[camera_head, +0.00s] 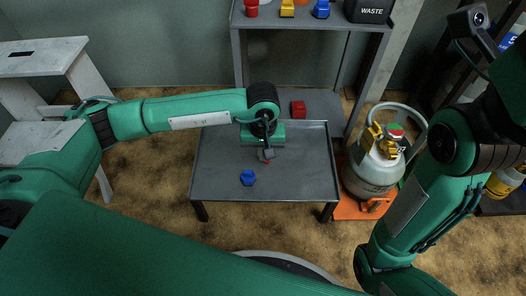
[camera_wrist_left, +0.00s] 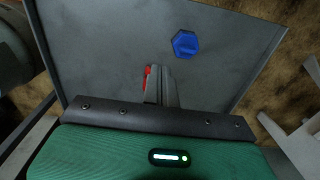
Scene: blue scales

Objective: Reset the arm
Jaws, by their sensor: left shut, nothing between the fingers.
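My left arm reaches in from the left over a low grey table (camera_head: 218,177). My left gripper (camera_head: 267,155) points down above the table, shut with nothing between its fingers. In the left wrist view its closed fingers (camera_wrist_left: 161,86) extend over the tabletop. A blue hexagonal piece (camera_head: 248,177) lies on the table, apart from the gripper, and also shows in the left wrist view (camera_wrist_left: 186,43). A small red piece (camera_wrist_left: 147,75) shows beside the fingers, mostly hidden behind them. My right arm is at the right; its fingers do not show.
A grey shelf (camera_head: 310,22) behind the table carries red, yellow and blue items and a black WASTE box (camera_head: 370,11). A red block (camera_head: 298,108) sits behind the table. A gas cylinder (camera_head: 370,172) stands on an orange base (camera_head: 346,208) at right. A white step stool (camera_head: 45,55) stands left.

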